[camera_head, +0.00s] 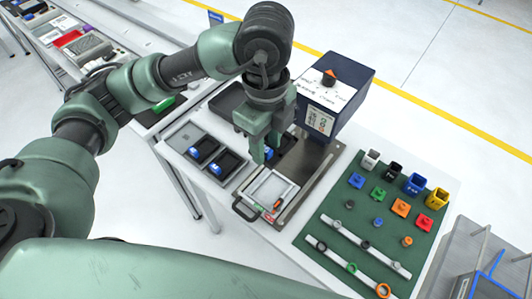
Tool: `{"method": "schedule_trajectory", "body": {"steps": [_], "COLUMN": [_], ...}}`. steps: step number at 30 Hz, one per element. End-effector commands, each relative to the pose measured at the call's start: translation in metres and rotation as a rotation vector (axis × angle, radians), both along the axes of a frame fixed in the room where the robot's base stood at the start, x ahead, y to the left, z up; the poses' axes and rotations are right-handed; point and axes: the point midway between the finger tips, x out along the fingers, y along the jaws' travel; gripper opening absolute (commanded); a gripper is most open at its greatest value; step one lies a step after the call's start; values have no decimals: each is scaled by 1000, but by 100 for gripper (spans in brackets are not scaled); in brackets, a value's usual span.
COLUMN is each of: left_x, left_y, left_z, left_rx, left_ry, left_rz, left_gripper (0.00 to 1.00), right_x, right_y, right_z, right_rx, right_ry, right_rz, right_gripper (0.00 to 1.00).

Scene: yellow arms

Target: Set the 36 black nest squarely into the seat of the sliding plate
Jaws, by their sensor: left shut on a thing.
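My left gripper (260,148) comes down from the dark green arm. It is shut on a dark nest with a blue patch (270,153), mostly hidden by the fingers; I cannot read a number on it. The held nest is just behind the sliding plate (268,188), toward the machine. The sliding plate has a pale, framed seat, a black handle at its front and a small orange-red part at its right. Two more black nests with blue marks (203,150) (228,165) lie in a grey tray at the left. My right gripper is not in view.
A dark blue machine (336,97) with an orange knob stands behind the plate. A green mat (345,217) at the right holds several coloured blocks, rings and two pale rails. A dark empty tray (228,98) lies behind the nests.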

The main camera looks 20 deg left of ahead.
Motion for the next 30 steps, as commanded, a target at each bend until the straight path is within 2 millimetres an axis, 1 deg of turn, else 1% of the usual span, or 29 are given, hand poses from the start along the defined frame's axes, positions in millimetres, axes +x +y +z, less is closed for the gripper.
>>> {"method": "schedule_trajectory", "body": {"steps": [2,5,9,12,15,18,30], "left_x": [1,4,5,3,0,-1,-1], "left_y": [-1,-3,-3,0,3,4,4], "left_z": [-3,-21,-62,-89,-107,-117,-137], "left_rx": [-12,-46,-88,-105,-114,-117,-118], "left_ry": [14,38,53,53,48,42,41], "left_rz": [7,18,21,15,7,0,-1], "left_gripper": [0,0,0,0,0,0,0], "right_x": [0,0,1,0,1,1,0], "right_y": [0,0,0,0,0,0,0], "right_z": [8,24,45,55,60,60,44], "right_rx": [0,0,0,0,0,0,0], "right_ry": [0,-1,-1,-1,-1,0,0], "right_rz": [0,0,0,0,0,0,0], "right_gripper": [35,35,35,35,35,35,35]}}
